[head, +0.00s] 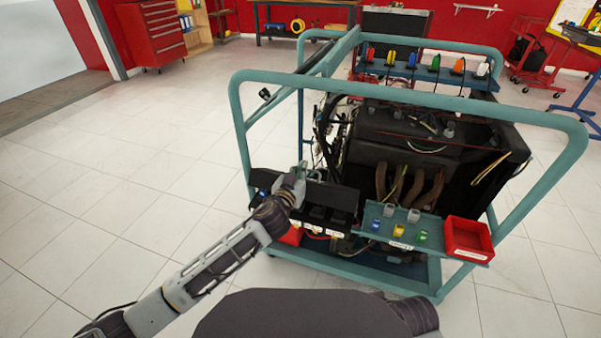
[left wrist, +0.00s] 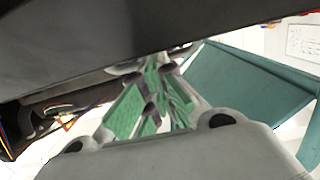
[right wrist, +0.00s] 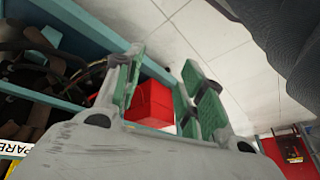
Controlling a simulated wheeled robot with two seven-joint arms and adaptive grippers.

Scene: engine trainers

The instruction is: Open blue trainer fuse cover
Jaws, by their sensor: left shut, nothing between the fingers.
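The blue trainer (head: 375,150) is a teal tubular frame around a dark engine. On its near left side, a long black panel that looks like the fuse cover (head: 335,194) stands tilted up above a row of dark boxes (head: 318,213). My left gripper (head: 301,168) is shut and empty at the panel's upper edge; I cannot tell whether it touches. In the left wrist view its green-padded fingers (left wrist: 155,95) are together, below a large dark surface (left wrist: 90,45). My right gripper (right wrist: 160,85) is open and empty in the right wrist view; the head view does not show it.
A teal shelf with coloured fuses (head: 400,228) and a red bin (head: 467,238) sit right of the boxes. The red bin also shows beyond my right fingers (right wrist: 150,103). Frame rails (head: 245,140) border the trainer. Tiled floor is clear at left.

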